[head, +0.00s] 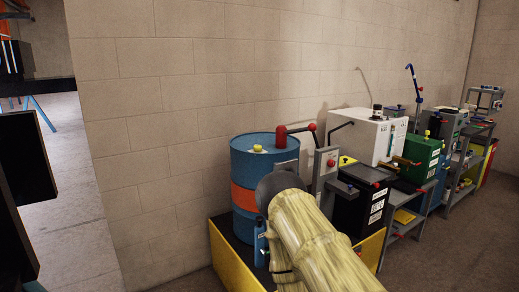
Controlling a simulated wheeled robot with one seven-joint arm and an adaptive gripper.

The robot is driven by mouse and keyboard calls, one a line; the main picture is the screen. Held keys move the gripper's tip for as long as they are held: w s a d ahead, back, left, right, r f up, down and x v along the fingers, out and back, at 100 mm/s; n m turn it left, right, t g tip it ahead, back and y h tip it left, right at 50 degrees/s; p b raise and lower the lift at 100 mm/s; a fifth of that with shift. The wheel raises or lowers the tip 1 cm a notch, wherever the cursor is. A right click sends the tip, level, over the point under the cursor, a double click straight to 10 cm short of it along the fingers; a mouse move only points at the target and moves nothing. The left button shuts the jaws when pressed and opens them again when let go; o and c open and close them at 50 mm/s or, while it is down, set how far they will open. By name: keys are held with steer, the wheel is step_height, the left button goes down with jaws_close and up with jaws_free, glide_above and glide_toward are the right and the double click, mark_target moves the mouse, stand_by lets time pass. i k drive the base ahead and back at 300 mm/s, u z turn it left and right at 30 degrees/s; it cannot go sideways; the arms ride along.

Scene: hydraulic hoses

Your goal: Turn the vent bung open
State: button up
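The yellow vent bung (257,148) sits upright on the top of a blue drum (251,168) with an orange band. A red pump fitting with a red and grey handle (296,131) stands on the same drum top, to the right of the bung. My arm in its pale yellow sleeve reaches up from the lower right, and its dark round end is in front of the drum's right side. I cannot make out my gripper's fingers past it, so whether it is open is hidden. The bung is unobstructed in this view, and nothing visible touches it.
The drum stands in a yellow-sided tray (234,258) against a block wall. To the right are a grey post with a red button (327,170), a black box (360,200), a white tank (367,135) and a green box (418,158). Floor is clear at left.

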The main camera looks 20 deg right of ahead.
mark_target(257, 148)
steer(key=z, duration=1.8)
steer(key=i, duration=1.75)
steer(key=u, duration=2.2)
steer(key=i, duration=0.45)
